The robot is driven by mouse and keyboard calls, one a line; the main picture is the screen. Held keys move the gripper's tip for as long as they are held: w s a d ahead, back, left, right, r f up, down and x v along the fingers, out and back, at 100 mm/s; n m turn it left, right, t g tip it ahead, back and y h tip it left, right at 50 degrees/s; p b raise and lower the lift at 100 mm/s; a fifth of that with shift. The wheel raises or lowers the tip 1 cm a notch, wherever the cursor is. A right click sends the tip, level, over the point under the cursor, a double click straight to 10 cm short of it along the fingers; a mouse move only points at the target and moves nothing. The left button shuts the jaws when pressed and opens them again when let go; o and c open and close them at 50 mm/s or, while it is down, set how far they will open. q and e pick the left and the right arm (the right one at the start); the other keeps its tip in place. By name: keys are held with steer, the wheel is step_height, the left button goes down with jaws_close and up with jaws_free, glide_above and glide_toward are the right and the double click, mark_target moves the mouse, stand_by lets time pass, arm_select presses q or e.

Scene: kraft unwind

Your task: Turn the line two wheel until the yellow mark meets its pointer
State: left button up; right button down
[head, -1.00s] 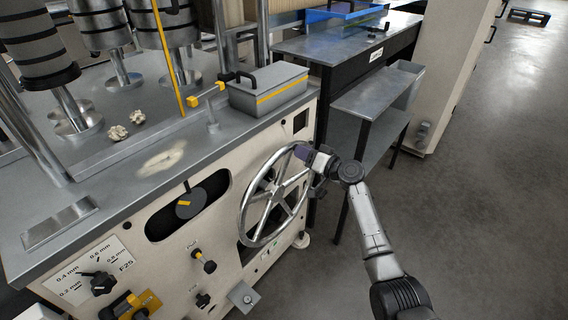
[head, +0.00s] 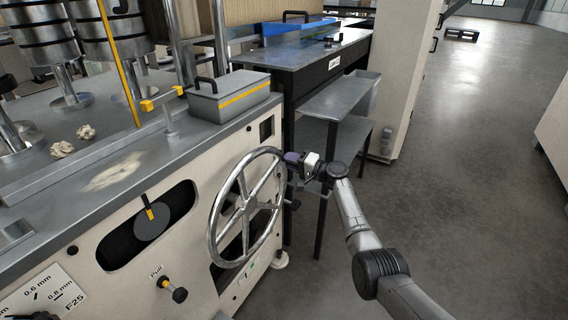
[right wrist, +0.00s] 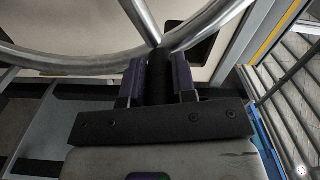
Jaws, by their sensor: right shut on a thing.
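The line two wheel (head: 249,207) is a silver spoked handwheel on the cream machine front. My right gripper (head: 292,157) is at the upper right of its rim. In the right wrist view, its purple pads (right wrist: 158,82) are shut on a dark handle (right wrist: 160,72) at the rim, where a spoke meets it. A grey disc (head: 155,226) sits in a dark slot left of the wheel. My left gripper is not in view.
A grey box with a yellow stripe (head: 231,97) stands on the machine top above the wheel. A pull knob (head: 178,293) sticks out below the disc. A grey side table (head: 340,100) stands close behind my right gripper. The floor at right is open.

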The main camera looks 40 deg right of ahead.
steer(key=shift+d+f, duration=0.2)
steer(key=shift+f, duration=0.2)
steer(key=shift+m, duration=0.3)
steer(key=c, duration=1.2)
jaws_free()
steer(key=shift+o, duration=1.4)
steer(key=shift+s+d+r, duration=0.1)
steer(key=shift+s+d, duration=0.05)
steer(key=shift+s, duration=0.25)
steer(key=p+v, duration=0.5)
steer(key=v, duration=0.8)
steer(key=shift+p, duration=0.35)
